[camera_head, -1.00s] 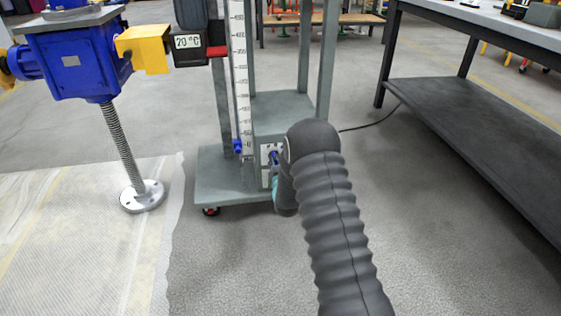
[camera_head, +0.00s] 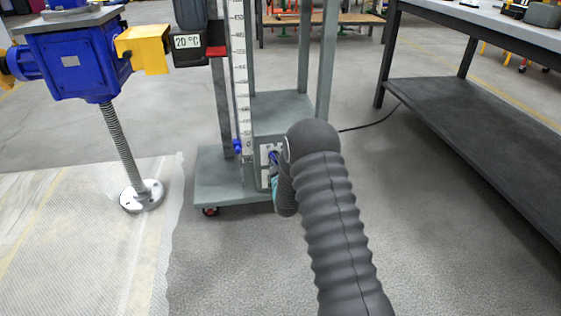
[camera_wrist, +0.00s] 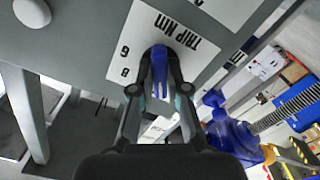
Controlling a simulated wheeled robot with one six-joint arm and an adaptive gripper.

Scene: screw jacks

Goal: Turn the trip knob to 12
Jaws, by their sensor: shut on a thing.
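The trip knob (camera_wrist: 159,66) is blue and sits on a white plate (camera_wrist: 205,68) lettered "TRIP Nm", which appears upside down in the wrist view. The marks 6 and 8 show left of the knob; I cannot make out a 12. My gripper (camera_wrist: 160,90) is shut on the knob, with a dark finger on each side. In the head view the knob (camera_head: 273,157) is a small blue spot on the grey stand's box, and my arm hides most of the gripper.
The wheeled grey stand (camera_head: 225,185) carries an upright scale (camera_head: 240,80). A blue screw jack (camera_head: 75,65) with a yellow part stands left. A dark workbench (camera_head: 455,105) stands right, with open floor between.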

